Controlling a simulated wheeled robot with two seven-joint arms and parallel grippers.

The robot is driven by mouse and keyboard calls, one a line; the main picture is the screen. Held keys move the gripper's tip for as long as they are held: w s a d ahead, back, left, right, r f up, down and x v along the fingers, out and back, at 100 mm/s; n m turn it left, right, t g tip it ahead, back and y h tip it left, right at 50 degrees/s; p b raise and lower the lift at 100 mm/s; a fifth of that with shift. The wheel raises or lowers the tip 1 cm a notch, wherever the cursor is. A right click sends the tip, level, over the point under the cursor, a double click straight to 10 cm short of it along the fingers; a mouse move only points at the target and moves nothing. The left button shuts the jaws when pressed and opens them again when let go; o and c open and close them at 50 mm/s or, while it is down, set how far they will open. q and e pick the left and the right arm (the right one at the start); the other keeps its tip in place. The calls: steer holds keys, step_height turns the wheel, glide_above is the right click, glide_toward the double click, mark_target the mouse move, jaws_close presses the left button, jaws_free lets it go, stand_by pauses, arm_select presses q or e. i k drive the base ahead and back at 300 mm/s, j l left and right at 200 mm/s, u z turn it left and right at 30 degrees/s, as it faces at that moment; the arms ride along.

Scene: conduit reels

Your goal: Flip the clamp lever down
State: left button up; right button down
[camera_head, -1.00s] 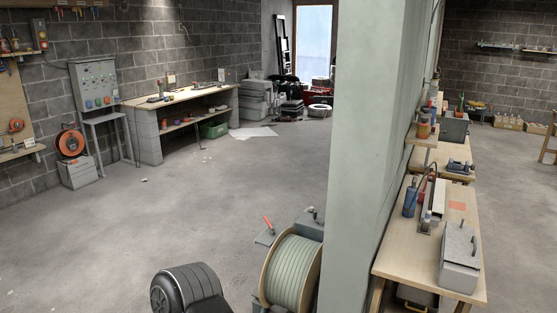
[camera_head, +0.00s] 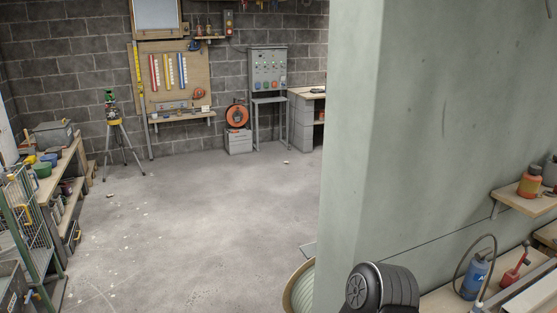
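A cable reel (camera_head: 300,291) with a pale wooden rim shows only in part at the bottom centre, beside the large pale green pillar that covers the rest of it. Neither of my grippers is in view.
The pillar (camera_head: 350,160) fills much of the right side. A workbench (camera_head: 450,300) with a blue bottle (camera_head: 475,277) stands at lower right. A tripod (camera_head: 118,135) and a wire rack (camera_head: 30,225) stand at left. The middle floor is clear.

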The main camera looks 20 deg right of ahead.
mark_target(525, 243)
steer(key=k+l, duration=0.15)
steer(key=l, duration=0.2)
steer(key=k+l, duration=0.1)
steer(key=l, duration=0.25)
steer(key=k+l, duration=0.15)
steer(key=l, duration=0.2)
steer(key=k+l, duration=0.15)
steer(key=l, duration=0.2)
steer(key=k+l, duration=0.15)
steer(key=l, duration=0.2)
steer(key=k+l, duration=0.1)
steer(key=l, duration=0.25)
steer(key=k+l, duration=0.15)
steer(key=l, duration=0.2)
